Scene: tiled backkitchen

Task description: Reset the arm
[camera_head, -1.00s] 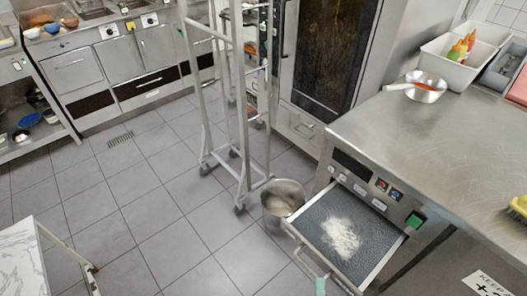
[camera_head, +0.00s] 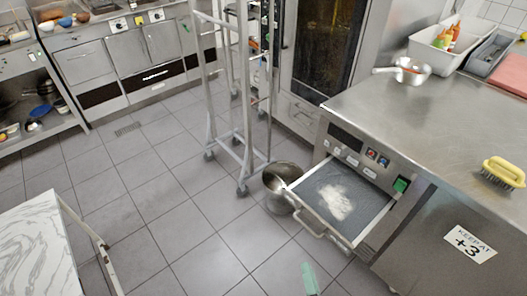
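Only a small teal piece of what looks like my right gripper (camera_head: 309,278) shows at the bottom edge, in front of the floor tiles. It is below the open drawer (camera_head: 318,205) and apart from its handle (camera_head: 325,232) in the picture. Its fingers cannot be made out, so I cannot tell whether it is open or shut. My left gripper is not in view. The drawer stands pulled out of the steel counter unit (camera_head: 420,125), with a patch of white powder (camera_head: 336,200) on its dark bottom.
A metal bucket (camera_head: 280,180) stands on the floor beside the drawer. A tall wheeled rack (camera_head: 242,120) is behind it. A marble-topped table (camera_head: 35,245) is at lower left. A yellow brush (camera_head: 503,170) and a strainer (camera_head: 410,72) lie on the counter. The middle floor is clear.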

